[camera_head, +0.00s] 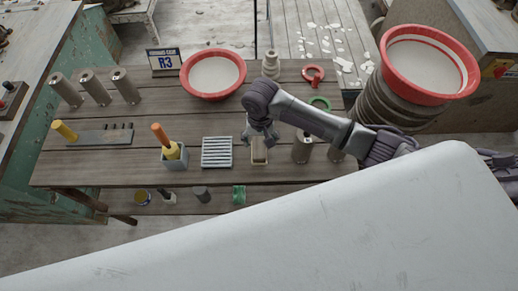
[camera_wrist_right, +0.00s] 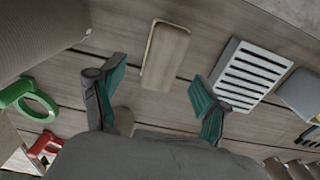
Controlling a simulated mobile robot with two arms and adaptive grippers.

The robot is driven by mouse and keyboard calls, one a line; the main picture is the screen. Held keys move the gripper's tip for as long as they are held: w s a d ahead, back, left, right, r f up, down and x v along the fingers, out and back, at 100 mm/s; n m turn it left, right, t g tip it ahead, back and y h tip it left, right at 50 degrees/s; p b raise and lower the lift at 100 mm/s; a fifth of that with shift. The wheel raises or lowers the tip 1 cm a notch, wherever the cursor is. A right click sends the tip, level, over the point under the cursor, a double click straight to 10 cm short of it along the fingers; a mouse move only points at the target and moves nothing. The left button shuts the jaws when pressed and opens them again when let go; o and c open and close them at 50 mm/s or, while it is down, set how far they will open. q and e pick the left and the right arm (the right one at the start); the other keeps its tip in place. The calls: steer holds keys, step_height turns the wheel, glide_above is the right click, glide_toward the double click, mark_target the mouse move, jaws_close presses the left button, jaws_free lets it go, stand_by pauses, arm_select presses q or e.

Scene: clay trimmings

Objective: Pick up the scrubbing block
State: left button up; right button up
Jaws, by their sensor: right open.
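The scrubbing block (camera_head: 259,156), a tan oblong with rounded edges, lies on the wooden table (camera_head: 110,160), right of the slatted grey rack. It also shows in the right wrist view (camera_wrist_right: 165,55). My right gripper (camera_head: 260,139) is over the far end of the block, its fingers apart and empty. In the right wrist view the gripper (camera_wrist_right: 157,78) has its teal-padded fingers spread on either side of the block's near end, apart from it. My left gripper is in neither view.
The slatted rack (camera_head: 217,152) stands close left of the block, with a grey holder (camera_head: 174,163) of orange and yellow handles beyond it. Grey cylinders (camera_head: 301,150) stand to the right. A red-rimmed basin (camera_head: 213,73) and a green ring (camera_head: 320,103) sit farther back.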

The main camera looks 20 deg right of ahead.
mark_target(259, 147)
steer(key=f, duration=0.4)
steer(key=shift+a+f+p, duration=0.2)
steer(key=shift+f+p, duration=0.1)
steer(key=shift+p, duration=0.05)
steer(key=c, duration=1.3)
steer(key=shift+o, duration=0.2)
steer(key=shift+r, duration=0.1)
steer(key=shift+r, duration=0.5)
step_height(259, 147, up, 3)
steer(key=shift+r+b, duration=0.1)
steer(key=shift+b, duration=0.3)
steer(key=s+a+r, duration=0.1)
steer(key=s+r, duration=0.5)
steer(key=s, duration=0.5)
steer(key=shift+s+a+r, duration=0.3)
steer(key=shift+a, duration=0.1)
